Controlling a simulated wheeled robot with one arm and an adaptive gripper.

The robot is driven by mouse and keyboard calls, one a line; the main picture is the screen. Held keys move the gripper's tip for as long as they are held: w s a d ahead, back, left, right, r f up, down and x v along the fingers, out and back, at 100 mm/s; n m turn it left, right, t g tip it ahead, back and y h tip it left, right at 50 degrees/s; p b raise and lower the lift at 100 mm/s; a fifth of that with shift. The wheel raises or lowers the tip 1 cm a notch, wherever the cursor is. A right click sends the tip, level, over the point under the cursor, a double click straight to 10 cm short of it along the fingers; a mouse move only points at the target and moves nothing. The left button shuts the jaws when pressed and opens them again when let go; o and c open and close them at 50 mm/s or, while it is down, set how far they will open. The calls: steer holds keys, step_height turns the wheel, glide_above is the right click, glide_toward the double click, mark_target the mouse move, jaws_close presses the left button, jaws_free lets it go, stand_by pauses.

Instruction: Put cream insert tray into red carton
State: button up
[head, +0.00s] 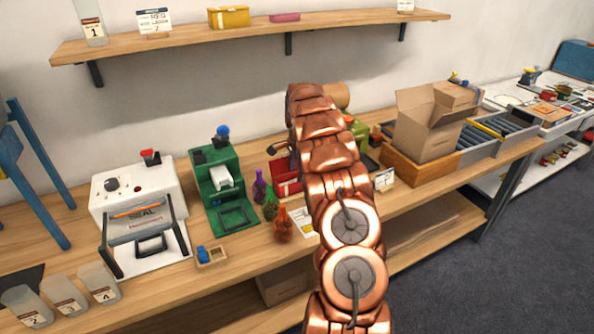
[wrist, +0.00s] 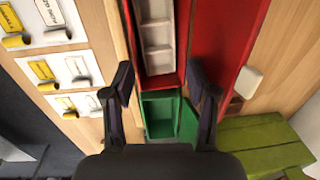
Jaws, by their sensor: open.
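The cream insert tray (wrist: 158,34), a narrow tray with several compartments, shows at the top of the wrist view. It appears to lie within the red carton (wrist: 162,80), whose red walls show along its right side and near end; whether it is fully seated I cannot tell. The carton's red lid (wrist: 226,35) is spread open to the right. My gripper (wrist: 159,82) is open, with its fingers apart on either side of the carton's near end and nothing between them. In the head view the red carton (head: 286,182) is partly hidden by my arm, and the tray is not clearly visible.
An open green carton (wrist: 160,115) adjoins the red one. Cards with yellow pieces (wrist: 68,69) lie to the left in the wrist view. A white sealer (head: 137,192), green press (head: 215,170) and several small net bags (head: 270,207) stand left of my arm; a cardboard box (head: 425,130) stands right.

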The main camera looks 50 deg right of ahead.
steer(key=shift+r, duration=0.1)
step_height(320, 180, up, 9)
steer(key=p, duration=0.1)
steer(key=shift+p, duration=0.4)
stand_by(1.5)
steer(key=o, duration=0.6)
steer(key=shift+c, duration=0.2)
stand_by(0.5)
